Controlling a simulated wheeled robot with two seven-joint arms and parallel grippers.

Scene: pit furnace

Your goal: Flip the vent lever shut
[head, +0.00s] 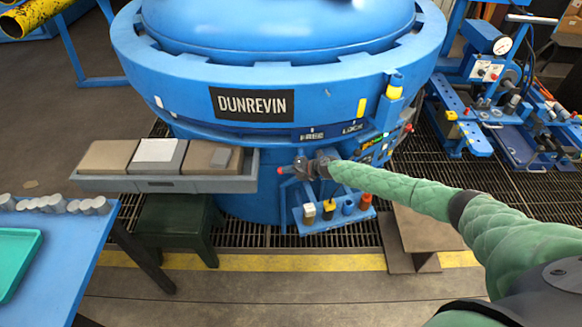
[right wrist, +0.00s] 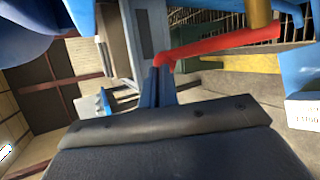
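A red lever bar (right wrist: 222,43), likely the vent lever, crosses the upper part of the right wrist view, with a bend at its left end beside a blue upright. In the head view only a small red-orange tip (head: 281,170) shows just left of my right gripper (head: 308,168); the rest there is hidden or too small to tell. My right gripper is at the front of the blue furnace (head: 235,195), below the FREE and LOCK labels. My left gripper is not in view.
A grey tray (head: 150,184) with several flat blocks juts out left of my right gripper. A small blue shelf (head: 334,222) with several small items sits below it. A blue table (head: 62,260) stands at left, a blue machine (head: 465,125) at right.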

